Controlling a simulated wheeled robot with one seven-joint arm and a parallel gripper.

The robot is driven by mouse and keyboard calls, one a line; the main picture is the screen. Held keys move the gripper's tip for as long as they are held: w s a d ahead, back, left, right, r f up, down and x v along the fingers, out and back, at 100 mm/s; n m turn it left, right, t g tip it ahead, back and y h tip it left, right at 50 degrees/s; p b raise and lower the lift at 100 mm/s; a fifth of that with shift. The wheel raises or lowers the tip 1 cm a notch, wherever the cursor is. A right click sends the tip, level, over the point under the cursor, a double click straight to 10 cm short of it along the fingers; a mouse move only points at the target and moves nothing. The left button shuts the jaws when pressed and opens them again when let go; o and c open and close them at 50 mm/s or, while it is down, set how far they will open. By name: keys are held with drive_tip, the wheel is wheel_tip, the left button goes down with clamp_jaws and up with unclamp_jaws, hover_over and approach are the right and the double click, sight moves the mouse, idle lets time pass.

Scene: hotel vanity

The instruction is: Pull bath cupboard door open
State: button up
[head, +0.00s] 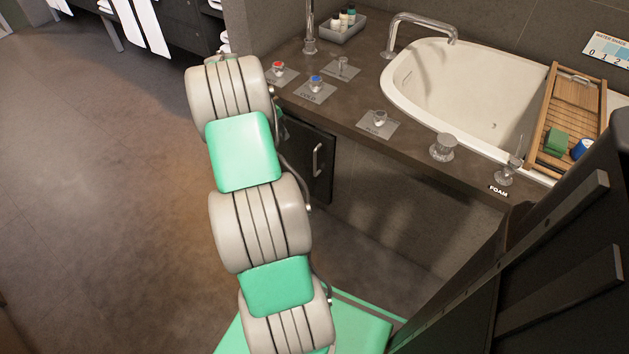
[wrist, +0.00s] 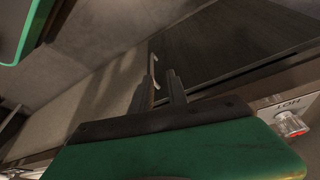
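The bath cupboard door (head: 323,180) is a dark panel under the counter's left part, with a pale metal bar handle (head: 317,160). It looks closed. In the wrist view the dark door (wrist: 225,45) fills the upper right, and the handle (wrist: 153,70) stands at its left edge. My gripper (wrist: 158,88) points at that edge, with its two dark fingers apart. The handle shows just beyond the fingertips, close to the left finger; I cannot tell whether they touch. In the head view my arm hides the gripper.
The counter (head: 350,119) overhangs the door and carries several knobs, including a red-topped one (head: 278,68) and a blue-topped one (head: 316,82). The bathtub (head: 440,85) holds a wooden caddy (head: 565,110). The floor (head: 110,170) at left is clear.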

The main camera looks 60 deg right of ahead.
drive_tip(key=s+d+f+m+b, duration=0.1)
drive_tip(key=s+d+f, duration=0.1)
drive_tip(key=f, duration=0.3)
drive_tip(key=s+d+f+m+b, duration=0.1)
drive_tip(key=s+d+f, duration=0.2)
drive_tip(key=f, duration=0.2)
drive_tip(key=s+d+f+m+g+b, duration=0.1)
drive_tip(key=s+d+f+b, duration=0.1)
drive_tip(key=f, duration=0.3)
drive_tip(key=shift+s+d+f, duration=0.3)
drive_tip(key=shift+s+d, duration=0.1)
drive_tip(key=shift+s, duration=0.1)
drive_tip(key=shift+c, duration=0.3)
clamp_jaws()
